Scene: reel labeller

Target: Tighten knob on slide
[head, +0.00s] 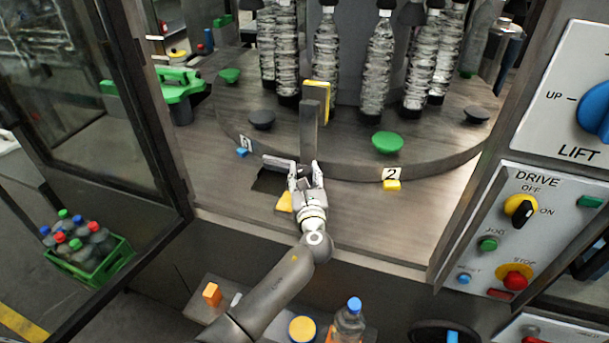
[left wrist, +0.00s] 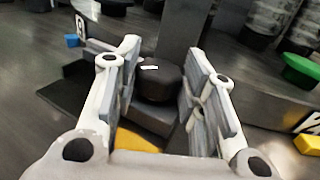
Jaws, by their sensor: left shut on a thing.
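My left gripper (head: 305,172) reaches over the machine deck at the foot of a dark upright post. It is shut on a dark round knob (left wrist: 160,82) with a small white mark, which shows between the fingers in the left wrist view. The knob sits upright on a dark grey block of the slide (left wrist: 147,118). In the head view the fingers hide the knob, and a grey bar of the slide (head: 278,162) shows just left of them. My right gripper is not in view.
The upright post (head: 309,125) with a yellow pad (head: 321,92) stands just behind the gripper. The round turntable (head: 345,152) with several bottles lies beyond. A yellow piece (head: 285,202) is close by the gripper. The control panel (head: 520,230) is at right, an open glass door (head: 90,110) at left.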

